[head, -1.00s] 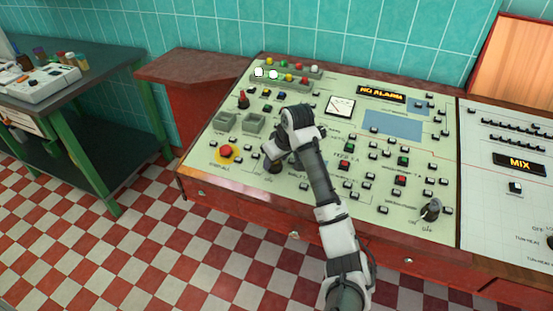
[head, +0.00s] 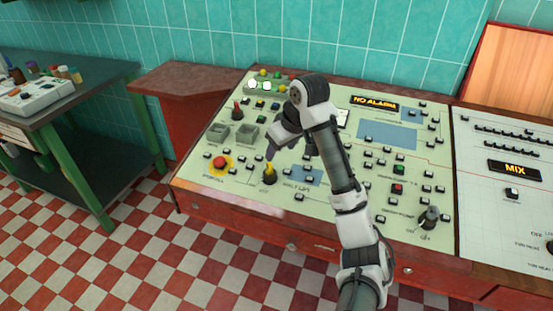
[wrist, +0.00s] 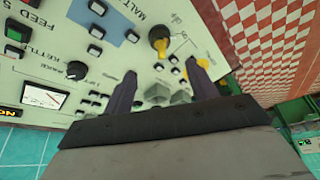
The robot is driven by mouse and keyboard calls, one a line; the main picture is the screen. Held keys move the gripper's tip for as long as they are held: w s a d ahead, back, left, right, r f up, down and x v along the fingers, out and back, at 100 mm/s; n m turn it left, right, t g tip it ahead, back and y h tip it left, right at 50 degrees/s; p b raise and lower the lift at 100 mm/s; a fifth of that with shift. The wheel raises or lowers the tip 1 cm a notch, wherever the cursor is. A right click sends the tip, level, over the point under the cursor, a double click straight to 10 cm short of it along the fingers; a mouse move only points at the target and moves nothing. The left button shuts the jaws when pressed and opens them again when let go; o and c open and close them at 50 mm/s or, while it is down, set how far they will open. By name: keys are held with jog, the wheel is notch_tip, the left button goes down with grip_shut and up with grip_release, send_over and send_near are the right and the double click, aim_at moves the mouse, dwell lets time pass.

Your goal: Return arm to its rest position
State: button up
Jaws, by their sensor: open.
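My arm reaches over the pale green control panel (head: 215,175) in the head view. My gripper (head: 290,152) is open and empty, with its fingers pointing down above the panel. A knob with a yellow top (head: 269,173) stands on the panel just below and left of the gripper, clear of it. In the wrist view, the two dark fingers of my gripper (wrist: 161,70) are apart with nothing between them. The yellow-topped knob (wrist: 160,42) shows beyond the fingertips there.
A red emergency button on yellow (head: 220,163) and a dark lever knob (head: 429,216) stand on the panel. A white panel marked MIX (head: 490,210) adjoins on the right. A green-legged table (head: 100,75) stands left. The checkered floor (head: 130,235) is clear in front.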

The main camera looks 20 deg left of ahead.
jog(key=shift+v, duration=0.85)
